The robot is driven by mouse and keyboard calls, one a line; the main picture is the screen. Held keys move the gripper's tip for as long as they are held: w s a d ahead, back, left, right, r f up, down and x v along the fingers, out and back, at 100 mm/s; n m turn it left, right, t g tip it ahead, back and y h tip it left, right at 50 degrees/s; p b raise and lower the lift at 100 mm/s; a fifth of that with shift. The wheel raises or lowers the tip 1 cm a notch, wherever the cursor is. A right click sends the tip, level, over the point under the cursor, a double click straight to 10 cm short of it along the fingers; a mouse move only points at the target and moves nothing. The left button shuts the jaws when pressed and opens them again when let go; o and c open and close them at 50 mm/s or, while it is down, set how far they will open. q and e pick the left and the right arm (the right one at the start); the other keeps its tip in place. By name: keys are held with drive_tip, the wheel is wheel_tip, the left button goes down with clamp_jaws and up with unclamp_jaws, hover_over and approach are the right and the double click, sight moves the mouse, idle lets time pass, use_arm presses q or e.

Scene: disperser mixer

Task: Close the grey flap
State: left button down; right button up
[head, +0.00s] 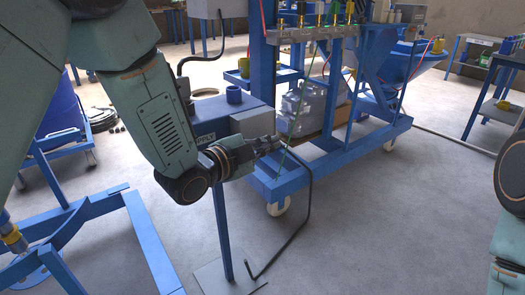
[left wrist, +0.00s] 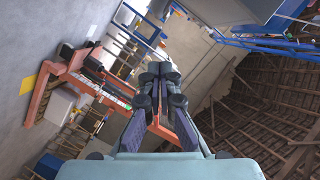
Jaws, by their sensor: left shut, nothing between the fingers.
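My left gripper (head: 272,142) is shut and empty, in front of a blue box on a post in the head view. Its closed fingers (left wrist: 160,72) point away from the camera in the left wrist view. A light grey plate (head: 253,122) shows on the blue box, just behind and above the gripper; it may be the grey flap. I cannot tell how far it stands open, or whether the fingers touch it. My wrist hides part of the box and its lettering. My right gripper is out of view; only part of its arm shows at the right edge.
A thin black bent rod (head: 306,205) runs from near the gripper down to the floor. A blue wheeled frame (head: 345,152) with clear containers (head: 302,108) stands behind. Grey floor (head: 400,225) is free at the right.

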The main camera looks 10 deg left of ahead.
sight(258, 131)
use_arm(q)
drive_tip(key=w+a+f+b, duration=0.1)
drive_tip(key=w+a+f, duration=0.1)
drive_tip(key=shift+w+f+b, duration=0.35)
drive_tip(key=shift+w, duration=0.05)
drive_tip(key=shift+a, duration=0.1)
drive_tip(key=shift+w+a+f, duration=0.2)
drive_tip(key=shift+a+f, duration=0.1)
drive_tip(key=shift+f, duration=0.15)
idle(0.4)
